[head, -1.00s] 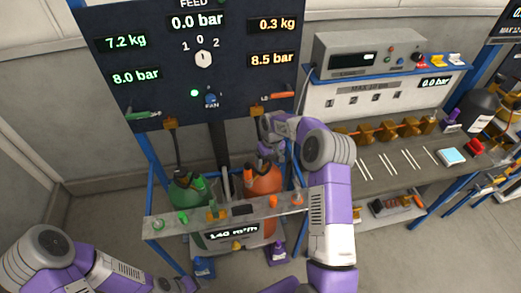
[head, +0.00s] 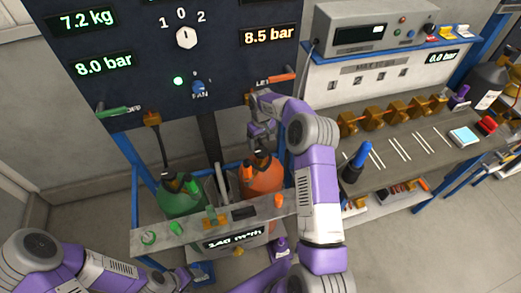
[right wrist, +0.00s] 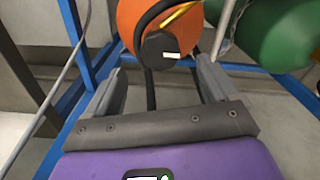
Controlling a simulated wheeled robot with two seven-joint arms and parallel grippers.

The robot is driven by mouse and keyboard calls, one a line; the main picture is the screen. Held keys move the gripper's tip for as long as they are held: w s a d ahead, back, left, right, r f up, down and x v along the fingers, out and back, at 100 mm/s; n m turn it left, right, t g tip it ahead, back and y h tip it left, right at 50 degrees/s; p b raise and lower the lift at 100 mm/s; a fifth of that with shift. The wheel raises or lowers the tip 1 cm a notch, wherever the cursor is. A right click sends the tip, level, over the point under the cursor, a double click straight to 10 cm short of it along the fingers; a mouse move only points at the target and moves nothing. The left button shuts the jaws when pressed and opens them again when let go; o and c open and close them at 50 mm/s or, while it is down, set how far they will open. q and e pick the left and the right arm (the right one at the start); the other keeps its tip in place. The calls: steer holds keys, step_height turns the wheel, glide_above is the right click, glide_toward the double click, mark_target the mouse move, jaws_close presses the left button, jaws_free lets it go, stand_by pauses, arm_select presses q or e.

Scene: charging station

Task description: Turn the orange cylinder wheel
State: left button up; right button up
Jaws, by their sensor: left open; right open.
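The orange cylinder (head: 264,178) stands in the low frame under the dark panel, right of the green cylinder (head: 180,200). In the right wrist view the orange cylinder (right wrist: 130,22) shows a dark round wheel (right wrist: 158,50) with a white mark. My right gripper (head: 262,140) is above the cylinder's top in the head view. In the right wrist view my right gripper (right wrist: 160,68) is open and empty, its fingers left and right of the wheel, with gaps. My left gripper (head: 184,277) is low at the bottom edge; its fingers are hard to make out.
A grey rail (head: 215,222) with small knobs crosses in front of the cylinders. The dark panel (head: 130,50) stands above and behind. A workbench (head: 415,155) is on the right, with a blue-handled tool (head: 361,155) near its left end. Black hoses run near the cylinders.

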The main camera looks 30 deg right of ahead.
mark_target(261, 150)
step_height(261, 150, down, 6)
steer(key=shift+r, duration=0.15)
steer(key=c, duration=1.1)
steer(key=shift+o, duration=0.2)
